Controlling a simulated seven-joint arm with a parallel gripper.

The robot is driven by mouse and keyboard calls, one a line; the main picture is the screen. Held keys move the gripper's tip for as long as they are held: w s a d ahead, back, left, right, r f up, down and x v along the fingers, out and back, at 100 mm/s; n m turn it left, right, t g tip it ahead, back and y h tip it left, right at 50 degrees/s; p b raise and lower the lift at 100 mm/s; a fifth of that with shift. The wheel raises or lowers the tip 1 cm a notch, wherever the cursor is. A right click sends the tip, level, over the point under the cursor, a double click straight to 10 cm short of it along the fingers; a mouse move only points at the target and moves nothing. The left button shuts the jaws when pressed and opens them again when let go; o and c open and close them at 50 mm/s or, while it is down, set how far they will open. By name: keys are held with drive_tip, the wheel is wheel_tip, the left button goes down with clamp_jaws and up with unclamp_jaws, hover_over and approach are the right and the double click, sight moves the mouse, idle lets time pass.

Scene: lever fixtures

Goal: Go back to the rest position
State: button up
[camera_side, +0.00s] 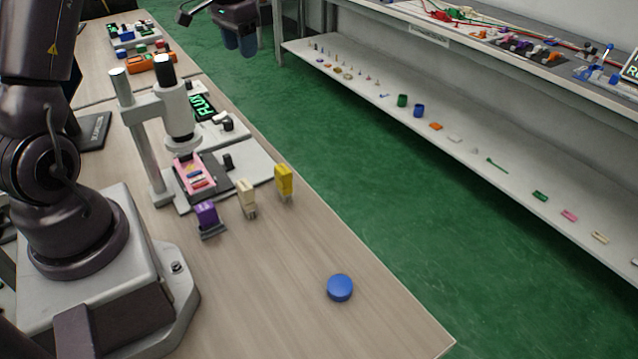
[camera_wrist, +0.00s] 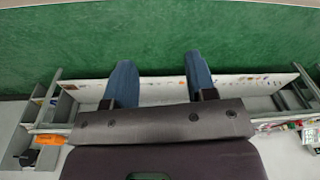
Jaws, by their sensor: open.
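My gripper (camera_side: 239,44) is at the top of the side view, raised near the far part of the table edge and partly cut off by the frame. Its two blue fingers also show in the wrist view (camera_wrist: 160,85). They are apart with nothing between them. The lever press (camera_side: 163,110), with a white cylinder and black cap on a post, stands on the table. A pink fixture (camera_side: 194,176) sits on its base under the cylinder. My gripper is well away from the press and touches nothing.
On the table are a purple block (camera_side: 207,216), a cream block (camera_side: 246,198), a yellow block (camera_side: 284,181) and a blue disc (camera_side: 340,288). An orange device (camera_side: 150,63) is at the back. A shelf (camera_side: 560,150) with small parts stands across the green floor. The near table is mostly clear.

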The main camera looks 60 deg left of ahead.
drive_tip(key=s+d+r+m+t, duration=0.1)
drive_tip(key=s+d+r, duration=0.25)
drive_tip(key=d, duration=0.35)
drive_tip(key=s+d+r+t, duration=0.1)
drive_tip(key=s+d+r, duration=0.25)
drive_tip(key=d, duration=0.45)
drive_tip(key=s+d+r+m+t, duration=0.1)
drive_tip(key=s+d+r, duration=0.25)
drive_tip(key=d, duration=0.35)
drive_tip(key=s+d+t, duration=0.1)
drive_tip(key=s+d, duration=0.5)
drive_tip(key=s, duration=0.1)
drive_tip(key=shift+f+t+h, duration=0.3)
drive_tip(key=shift+f+h, duration=0.1)
drive_tip(key=shift+f, duration=0.05)
